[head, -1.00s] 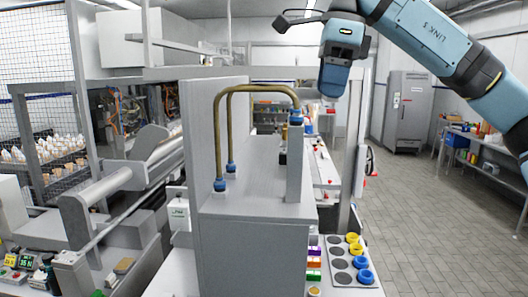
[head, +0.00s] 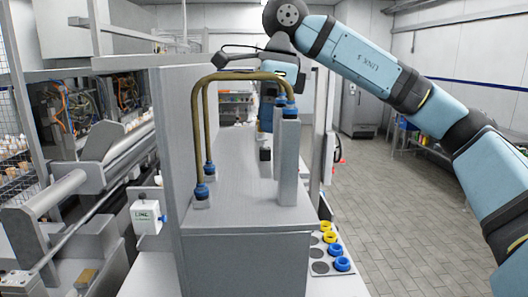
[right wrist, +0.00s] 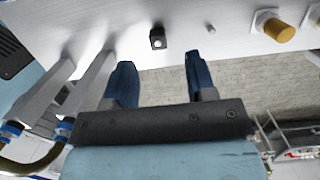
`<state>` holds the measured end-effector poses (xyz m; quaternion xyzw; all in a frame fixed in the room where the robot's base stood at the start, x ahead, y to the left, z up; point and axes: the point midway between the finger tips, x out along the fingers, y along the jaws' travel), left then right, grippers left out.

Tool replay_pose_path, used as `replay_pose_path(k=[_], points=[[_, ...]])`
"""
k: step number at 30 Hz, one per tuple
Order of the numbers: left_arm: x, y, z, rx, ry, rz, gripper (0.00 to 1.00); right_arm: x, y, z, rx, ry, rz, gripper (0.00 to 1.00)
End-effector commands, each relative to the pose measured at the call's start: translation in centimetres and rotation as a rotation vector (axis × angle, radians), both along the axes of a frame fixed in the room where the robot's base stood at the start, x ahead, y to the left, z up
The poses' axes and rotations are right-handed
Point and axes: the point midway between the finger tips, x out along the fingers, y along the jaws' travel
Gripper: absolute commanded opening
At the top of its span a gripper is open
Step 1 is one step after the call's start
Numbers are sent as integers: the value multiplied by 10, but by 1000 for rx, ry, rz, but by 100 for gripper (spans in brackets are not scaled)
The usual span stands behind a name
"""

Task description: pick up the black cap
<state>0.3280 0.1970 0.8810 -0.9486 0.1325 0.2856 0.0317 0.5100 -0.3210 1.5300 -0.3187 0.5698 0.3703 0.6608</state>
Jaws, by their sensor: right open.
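The black cap (right wrist: 157,38) is a small dark block with a pale round spot, on a white surface in the right wrist view. In the head view a small dark block (head: 265,155), seemingly the cap, shows left of the grey post. My right gripper (right wrist: 162,75) is open and empty; its two dark blue fingers are apart. In that view the cap lies beyond the fingertips, between their lines and apart from them. In the head view my right gripper (head: 266,122) hangs above the dark block, its fingertips partly hidden by the post. My left gripper is out of view.
A brown bent pipe (head: 196,130) with blue ends and a grey post (head: 288,165) stand close left and in front. A brass knob (right wrist: 278,30) and two pale bars flank the cap. Yellow and blue rings (head: 341,264) sit at front right. Open floor lies right.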

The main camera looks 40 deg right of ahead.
Motion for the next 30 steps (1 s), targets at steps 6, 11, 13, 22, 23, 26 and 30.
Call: replay_pose_path(k=[6,11,13,22,23,26,30], points=[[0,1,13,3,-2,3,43,0,3,-20,-2,3,0,51],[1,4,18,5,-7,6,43,2,6,-44,0,1,-1,51],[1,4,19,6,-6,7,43,2,7,-50,1,0,-1,51],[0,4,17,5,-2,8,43,3,8,-53,1,0,-1,40],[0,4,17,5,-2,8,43,3,8,-53,1,0,-1,33],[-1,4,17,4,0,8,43,3,8,-53,1,0,-1,10],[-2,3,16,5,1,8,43,3,8,-53,1,0,-1,0]])
